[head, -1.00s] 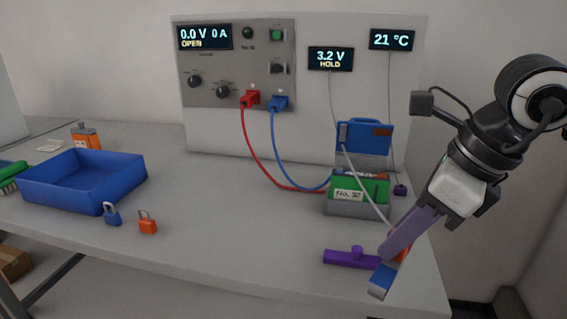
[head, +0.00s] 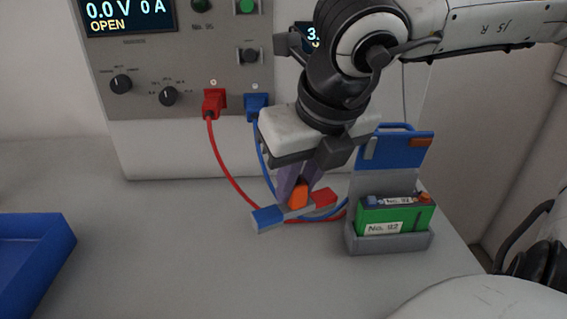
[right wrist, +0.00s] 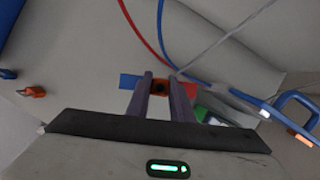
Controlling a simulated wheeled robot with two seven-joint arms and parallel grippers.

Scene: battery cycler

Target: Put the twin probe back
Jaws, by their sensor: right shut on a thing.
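The twin probe has an orange grip (head: 298,196), a blue end (head: 267,218) and a red end (head: 325,197). My right gripper (head: 296,187) is shut on the orange grip, left of the battery tray and in front of the cycler panel. In the right wrist view the orange grip (right wrist: 160,88) lies between the fingers, with the blue end left and the red end right. I cannot tell its height above the bench. A green battery (head: 400,222) sits in a grey tray (head: 390,245), a blue piece (head: 403,150) raised behind it. My left gripper is out of view.
The red cable (head: 226,165) and blue cable (head: 261,150) run from the panel down behind the probe. A blue bin (head: 40,250) stands at the left.

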